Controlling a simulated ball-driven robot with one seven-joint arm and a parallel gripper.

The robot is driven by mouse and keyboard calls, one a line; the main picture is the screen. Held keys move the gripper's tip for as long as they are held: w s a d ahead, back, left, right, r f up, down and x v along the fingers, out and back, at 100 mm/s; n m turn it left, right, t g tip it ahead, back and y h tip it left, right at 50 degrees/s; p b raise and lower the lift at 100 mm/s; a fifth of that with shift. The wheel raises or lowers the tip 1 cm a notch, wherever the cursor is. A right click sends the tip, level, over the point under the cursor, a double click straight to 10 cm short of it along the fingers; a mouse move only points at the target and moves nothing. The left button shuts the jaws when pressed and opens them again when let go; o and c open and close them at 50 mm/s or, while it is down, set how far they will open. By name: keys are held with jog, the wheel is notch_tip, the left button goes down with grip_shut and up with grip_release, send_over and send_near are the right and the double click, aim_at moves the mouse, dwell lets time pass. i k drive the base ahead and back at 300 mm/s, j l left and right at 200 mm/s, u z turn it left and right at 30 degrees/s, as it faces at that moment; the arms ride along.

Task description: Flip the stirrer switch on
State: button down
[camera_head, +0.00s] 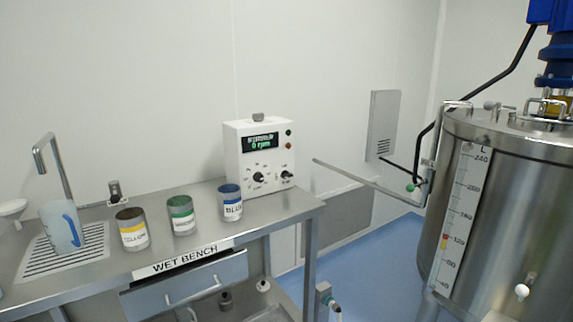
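The white stirrer control box (231,150) stands upright on the back right part of the steel bench. Its dark display (260,142) shows green text reading 0 rpm. A black knob (258,177) sits at the lower middle of its front. A smaller dark control (287,174) sits to the right of it; it looks like a switch, but its position is too small to tell. A red button or lamp (289,146) and a dark one above it are at the upper right. My gripper is not in view.
The steel bench (90,270) holds yellow (134,236), green (183,222) and blue (231,208) labelled cans in front of the box, and a jug (60,230) at the left. A steel tank (500,220) stands right, with a bar (365,182) reaching toward the bench. Blue floor shows between.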

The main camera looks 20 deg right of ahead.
aim_at(285, 174)
jog(key=i+j, duration=0.2)
jog(key=i, duration=0.3)
jog(key=i+j, duration=0.15)
jog(key=i, duration=0.4)
jog(key=i+j, duration=0.2)
jog(key=i, duration=0.3)
jog(key=l+z, duration=0.05)
